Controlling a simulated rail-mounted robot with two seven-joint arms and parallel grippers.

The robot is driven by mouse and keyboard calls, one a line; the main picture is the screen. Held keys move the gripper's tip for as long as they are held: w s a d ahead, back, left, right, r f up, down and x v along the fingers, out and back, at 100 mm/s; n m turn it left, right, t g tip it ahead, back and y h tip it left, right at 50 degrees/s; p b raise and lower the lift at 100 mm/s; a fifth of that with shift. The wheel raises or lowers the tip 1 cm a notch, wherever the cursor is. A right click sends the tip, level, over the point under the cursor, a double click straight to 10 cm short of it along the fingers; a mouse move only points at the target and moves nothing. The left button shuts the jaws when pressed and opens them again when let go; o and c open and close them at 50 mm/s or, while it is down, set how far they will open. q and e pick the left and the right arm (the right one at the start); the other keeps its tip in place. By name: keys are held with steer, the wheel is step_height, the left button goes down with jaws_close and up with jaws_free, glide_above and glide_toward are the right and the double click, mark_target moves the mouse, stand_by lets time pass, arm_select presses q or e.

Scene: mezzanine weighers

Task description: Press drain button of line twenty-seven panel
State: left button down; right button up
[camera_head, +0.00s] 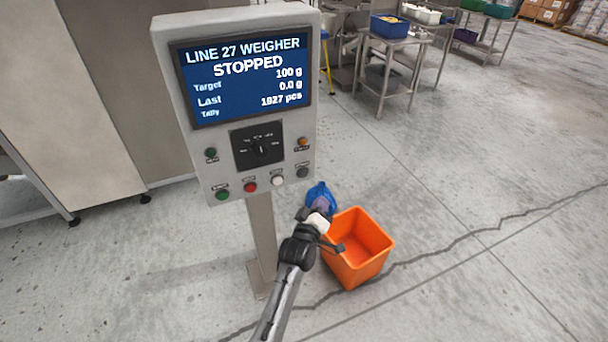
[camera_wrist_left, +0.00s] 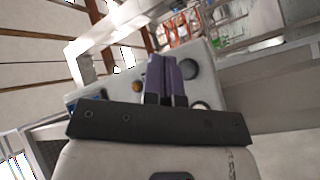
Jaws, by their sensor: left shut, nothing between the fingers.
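The line 27 panel (camera_head: 222,160) stands on a post and its screen (camera_head: 248,80) reads "STOPPED". Its bottom row holds a green button (camera_head: 222,195), a red button (camera_head: 250,187), a white button (camera_head: 278,180) and a dark button (camera_head: 303,172). The button labels are too small to read, so I cannot tell which is drain. My left gripper (camera_head: 322,208) is shut and empty, below and right of the dark button in the head view. In the left wrist view its purple fingers (camera_wrist_left: 170,80) are together in front of the panel face, beside a dark round button (camera_wrist_left: 188,68). My right gripper is not in view.
An orange bin (camera_head: 372,226) stands on the floor behind my left arm, with a blue item (camera_head: 318,192) beside it. A selector dial (camera_head: 260,149) and an orange lamp (camera_head: 303,143) sit above the buttons. Metal tables (camera_head: 395,50) stand behind. The floor at right is clear.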

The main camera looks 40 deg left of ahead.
mark_target(303, 174)
arm_select(q)
steer(key=w+a+b, duration=0.4)
steer(key=a, duration=0.4)
stand_by(0.6)
steer(key=shift+a, duration=0.15)
stand_by(2.0)
steer(key=shift+w+a, duration=0.1)
steer(key=shift+a, duration=0.15)
stand_by(0.4)
